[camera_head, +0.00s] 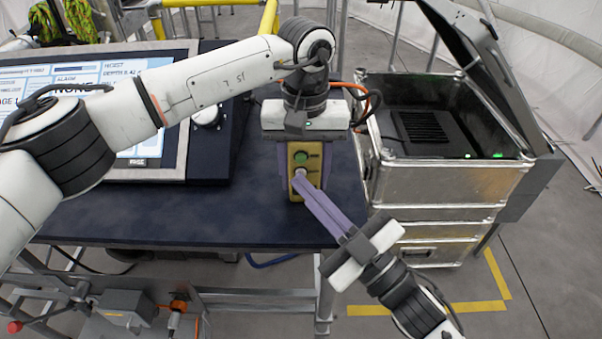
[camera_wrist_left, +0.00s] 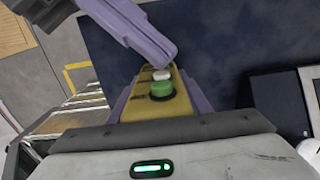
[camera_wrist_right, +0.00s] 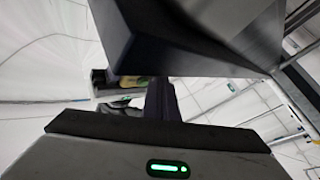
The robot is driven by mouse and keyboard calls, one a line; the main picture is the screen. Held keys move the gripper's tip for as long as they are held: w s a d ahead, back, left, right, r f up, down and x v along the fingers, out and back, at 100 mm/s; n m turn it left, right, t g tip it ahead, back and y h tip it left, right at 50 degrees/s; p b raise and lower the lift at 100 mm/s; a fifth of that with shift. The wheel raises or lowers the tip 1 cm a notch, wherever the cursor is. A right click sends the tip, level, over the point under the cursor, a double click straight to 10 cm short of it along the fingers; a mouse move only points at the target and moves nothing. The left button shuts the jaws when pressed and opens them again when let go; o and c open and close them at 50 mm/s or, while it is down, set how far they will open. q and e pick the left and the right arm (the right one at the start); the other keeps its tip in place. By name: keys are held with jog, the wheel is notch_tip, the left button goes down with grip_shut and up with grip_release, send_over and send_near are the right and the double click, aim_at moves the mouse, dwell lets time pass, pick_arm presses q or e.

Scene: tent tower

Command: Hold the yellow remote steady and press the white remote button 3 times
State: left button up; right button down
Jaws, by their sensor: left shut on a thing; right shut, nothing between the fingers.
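The yellow remote (camera_head: 296,185) is upright at the table's right front part, with a green button (camera_head: 300,157) above a white button (camera_head: 300,172). My left gripper (camera_head: 297,178) comes from above and is shut on the remote's sides. The left wrist view shows the remote (camera_wrist_left: 157,104), its green button (camera_wrist_left: 161,89) and white button (camera_wrist_left: 161,75). My right gripper (camera_head: 303,183) is shut and empty, its purple fingers reaching from the lower right to the remote's front, tips at or just by the white button. Contact is unclear. In the right wrist view the remote is mostly hidden.
The dark blue table (camera_head: 200,222) has free room left of the remote. A control panel with a screen (camera_head: 90,110) stands at its back left. An open metal case (camera_head: 440,190) stands close on the right. Yellow tape (camera_head: 420,309) marks the floor.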

jog(key=shift+s, duration=0.8)
jog(key=s, duration=0.5)
dwell(0.6)
pick_arm(q)
jog(key=o, duration=1.4)
jog(key=shift+c, duration=0.2)
